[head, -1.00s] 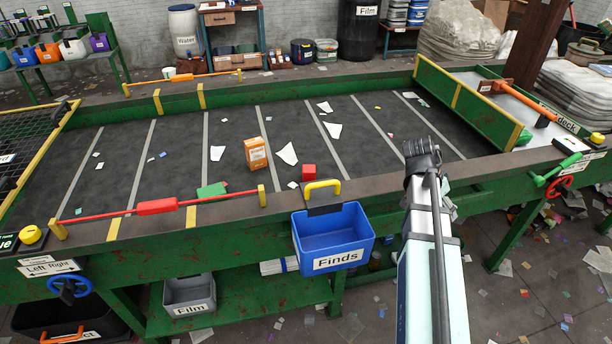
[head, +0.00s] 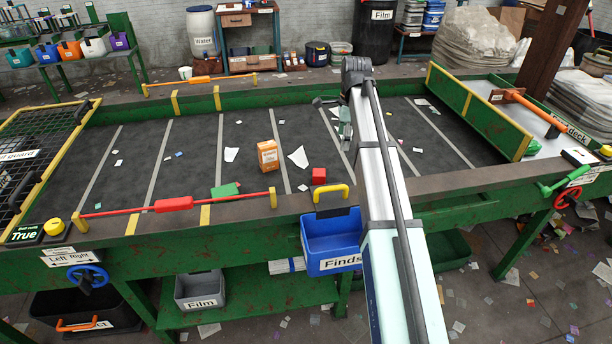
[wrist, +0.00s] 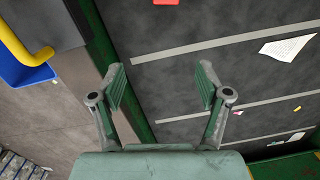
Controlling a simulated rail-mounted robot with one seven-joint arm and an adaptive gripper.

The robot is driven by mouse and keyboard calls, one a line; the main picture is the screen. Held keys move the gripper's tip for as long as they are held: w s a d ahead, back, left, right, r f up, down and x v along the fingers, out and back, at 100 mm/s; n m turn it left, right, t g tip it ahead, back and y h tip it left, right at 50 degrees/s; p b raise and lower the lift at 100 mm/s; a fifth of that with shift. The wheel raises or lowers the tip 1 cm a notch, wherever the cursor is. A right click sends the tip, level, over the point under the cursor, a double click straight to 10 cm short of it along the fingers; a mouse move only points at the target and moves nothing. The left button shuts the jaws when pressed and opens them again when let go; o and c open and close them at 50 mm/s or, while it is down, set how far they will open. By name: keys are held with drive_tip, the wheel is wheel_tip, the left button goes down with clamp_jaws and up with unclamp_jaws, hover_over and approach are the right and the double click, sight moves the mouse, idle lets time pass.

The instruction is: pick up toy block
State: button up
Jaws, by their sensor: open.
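The toy block, a small red cube (head: 319,176), sits on the dark belt (head: 200,170) near its front rim, behind the blue Finds bin (head: 331,240). In the wrist view only a bit of the red block (wrist: 166,2) shows at the top edge. My gripper (head: 335,118) is above the belt, farther back than the block and partly hidden by my arm in the head view. In the wrist view my gripper (wrist: 160,80) has its two fingers wide apart, with nothing between them. The block lies beyond the fingertips.
An orange box (head: 268,155) and white paper scraps (head: 298,157) lie left of the block. A green piece (head: 225,190) lies by the front rim, near a red bar (head: 174,204). The bin's yellow handle (head: 330,190) stands up close to the block. The belt's left part is mostly clear.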

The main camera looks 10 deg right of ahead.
approach(320, 172)
drive_tip(key=shift+m+y, duration=0.3)
drive_tip(key=shift+y, duration=0.2)
wheel_tip(320, 172, down, 4)
drive_tip(key=p, duration=0.3)
drive_tip(key=shift+w, duration=0.1)
drive_tip(key=shift+a+f+p, duration=0.15)
drive_tip(key=shift+f+p, duration=0.3)
drive_tip(key=shift+f, duration=0.65)
drive_tip(key=shift+a+f+p, duration=0.2)
drive_tip(key=shift+f+p, duration=0.25)
drive_tip(key=shift+f, duration=0.65)
drive_tip(key=shift+a+f+p, duration=0.15)
drive_tip(key=shift+f+p, duration=0.3)
drive_tip(key=shift+f, duration=0.65)
drive_tip(key=c, duration=1.2)
